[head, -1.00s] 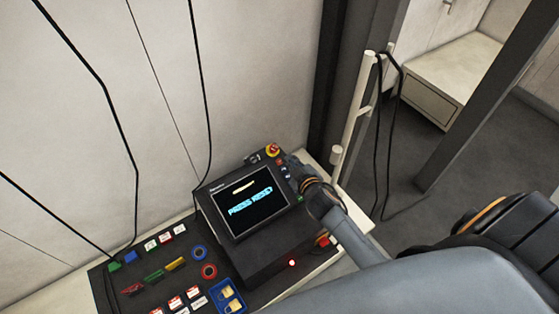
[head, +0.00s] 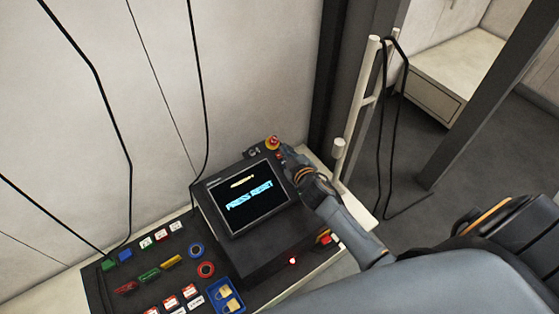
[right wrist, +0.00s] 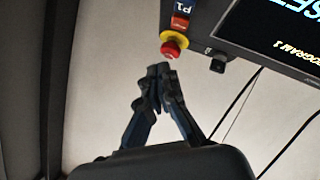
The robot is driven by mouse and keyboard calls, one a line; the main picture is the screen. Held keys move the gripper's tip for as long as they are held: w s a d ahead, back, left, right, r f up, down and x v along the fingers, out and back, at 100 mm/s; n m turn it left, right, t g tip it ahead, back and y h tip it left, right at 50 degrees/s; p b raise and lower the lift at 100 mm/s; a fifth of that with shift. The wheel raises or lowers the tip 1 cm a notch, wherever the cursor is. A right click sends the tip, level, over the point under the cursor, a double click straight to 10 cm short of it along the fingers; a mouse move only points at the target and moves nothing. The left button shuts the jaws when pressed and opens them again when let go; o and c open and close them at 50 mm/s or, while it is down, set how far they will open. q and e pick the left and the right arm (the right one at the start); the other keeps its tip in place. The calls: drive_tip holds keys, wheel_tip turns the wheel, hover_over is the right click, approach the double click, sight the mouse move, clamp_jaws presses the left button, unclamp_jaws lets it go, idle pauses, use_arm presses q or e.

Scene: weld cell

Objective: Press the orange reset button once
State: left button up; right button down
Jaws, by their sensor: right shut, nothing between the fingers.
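The control panel (head: 233,238) has a lit screen (head: 249,196) with a cyan band that seems to read "PRESS RESET". An orange-red square button (right wrist: 180,22) shows at the top of the right wrist view, beside a "P1" label. Between it and my fingers sits a red mushroom button (right wrist: 173,44) on a yellow ring, also in the head view (head: 272,142). My right gripper (right wrist: 160,70) is shut and empty, its tips just short of the mushroom button in the picture; contact cannot be told. In the head view my right gripper (head: 286,151) hides part of the panel's right side. My left gripper is out of view.
A lower desk panel carries coloured buttons, red and blue rings (head: 206,269) and a blue tray (head: 226,294) with padlocks. A white post (head: 357,110) with a black cable stands right of the panel. Black cables hang along the wall at left.

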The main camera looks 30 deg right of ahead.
sight(279, 155)
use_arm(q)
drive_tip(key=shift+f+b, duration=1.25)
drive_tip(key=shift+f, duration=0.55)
use_arm(e)
drive_tip(key=shift+w+a+f, duration=0.1)
drive_tip(key=shift+w+f, duration=0.35)
drive_tip(key=shift+f, duration=0.4)
drive_tip(key=shift+w+f, duration=0.45)
drive_tip(key=shift+f, duration=0.4)
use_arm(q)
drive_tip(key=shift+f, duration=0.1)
use_arm(e)
drive_tip(key=shift+f, duration=0.15)
drive_tip(key=shift+w+f+b, duration=0.15)
drive_tip(key=shift+f+b, duration=0.1)
drive_tip(key=shift+b, duration=0.1)
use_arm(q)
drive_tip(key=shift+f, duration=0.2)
